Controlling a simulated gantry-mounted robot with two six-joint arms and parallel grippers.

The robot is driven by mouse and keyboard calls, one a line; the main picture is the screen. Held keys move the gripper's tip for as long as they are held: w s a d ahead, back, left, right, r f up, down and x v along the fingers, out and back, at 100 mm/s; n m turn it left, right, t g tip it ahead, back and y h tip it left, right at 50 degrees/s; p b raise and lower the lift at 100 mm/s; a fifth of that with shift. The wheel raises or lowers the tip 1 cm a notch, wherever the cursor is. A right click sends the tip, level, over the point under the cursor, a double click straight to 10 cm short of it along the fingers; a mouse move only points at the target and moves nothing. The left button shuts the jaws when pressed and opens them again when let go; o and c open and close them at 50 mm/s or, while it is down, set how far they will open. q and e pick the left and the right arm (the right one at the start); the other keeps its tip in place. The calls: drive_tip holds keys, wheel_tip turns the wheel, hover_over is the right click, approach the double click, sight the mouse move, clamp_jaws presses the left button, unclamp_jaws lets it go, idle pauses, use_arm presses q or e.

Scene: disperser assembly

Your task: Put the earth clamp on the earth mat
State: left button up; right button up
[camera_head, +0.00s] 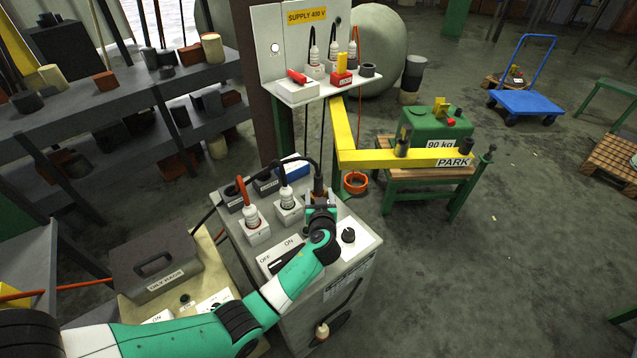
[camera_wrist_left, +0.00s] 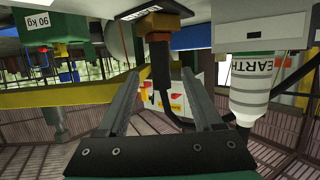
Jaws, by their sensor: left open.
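The dark earth clamp (camera_head: 319,183) stands upright on the grey cabinet, with a black cable looping to the white plug (camera_head: 287,196). In the left wrist view, which is upside down, the clamp (camera_wrist_left: 160,48) shows a dark body with a brown part. The white plug beside an EARTH label (camera_wrist_left: 250,95) is at the right there. My left gripper (camera_head: 320,208) is at the clamp in the head view. Its open fingers (camera_wrist_left: 160,75) frame the clamp, which lies between and beyond the tips; contact is unclear. I cannot pick out the earth mat. My right gripper is not in view.
The cabinet top (camera_head: 232,217) also holds another plug with a red cable (camera_head: 251,222) and an OFF/ON switch (camera_head: 287,259). A yellow arm marked PARK (camera_head: 370,158) crosses behind. A green 90 kg weight (camera_head: 437,127) sits on a bench.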

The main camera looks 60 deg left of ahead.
use_arm(q)
drive_tip(key=shift+s+d+r, duration=0.2)
drive_tip(key=shift+s+d, duration=0.05)
drive_tip(key=shift+d, duration=0.2)
drive_tip(key=w+d+r+m+t+h, duration=0.15)
drive_tip(key=w+d+r+t, duration=0.35)
drive_tip(key=r, duration=0.6)
drive_tip(key=w+d+r+m+t+h, duration=0.1)
drive_tip(key=d+r+m+t, duration=0.15)
drive_tip(key=d+r, duration=0.65)
drive_tip(key=w+d+r+m+t+h, duration=0.1)
drive_tip(key=w+d+r+t+h, duration=0.25)
drive_tip(key=r, duration=1.05)
drive_tip(key=s+d+r+m+t+h, duration=0.4)
drive_tip(key=s+d+r, duration=0.3)
drive_tip(key=r, duration=0.3)
drive_tip(key=s+d+r+m+t+h, duration=0.4)
drive_tip(key=s+d+r+t+h, duration=0.1)
drive_tip(key=s+d+r, duration=0.3)
wheel_tip(320, 180, up, 3)
drive_tip(key=shift+s+f+m+t, duration=0.2)
drive_tip(key=shift+s+m+t, duration=0.2)
drive_tip(key=shift+s+t, duration=0.3)
